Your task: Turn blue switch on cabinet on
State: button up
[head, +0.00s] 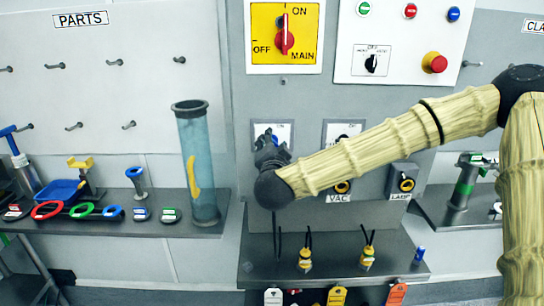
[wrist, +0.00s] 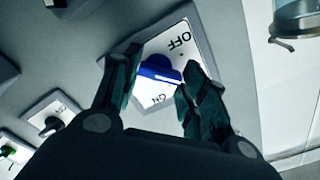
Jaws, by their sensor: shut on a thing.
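The blue switch (wrist: 158,72) sits on a white plate marked OFF and ON, on the front of the grey cabinet (head: 300,98). In the wrist view it is between the two dark fingers of my gripper (wrist: 163,64), which is shut on it. A white line shows on its knob; the exact setting is hard to read, as the fingers cover part of the plate. In the head view my gripper (head: 270,140) is against the cabinet's left switch plate (head: 285,130) and hides the switch.
A red main switch (head: 284,36) and a panel with a red knob (head: 434,62) are above. VAC and LAMP sockets (head: 406,184) are to the right. A tall blue tube (head: 198,150) stands on the left shelf. A shelf with yellow plugs (head: 305,258) juts out below.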

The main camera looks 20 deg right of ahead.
jog(key=m+b, duration=0.8)
jog(key=b, duration=0.1)
jog(key=shift+d+f+m, duration=0.1)
jog(key=shift+m, duration=0.2)
dwell(0.4)
jog(key=o, duration=1)
jog(key=shift+o, duration=0.2)
jog(key=shift+s, duration=0.1)
jog(key=v, duration=1.1)
jog(key=shift+s, duration=0.4)
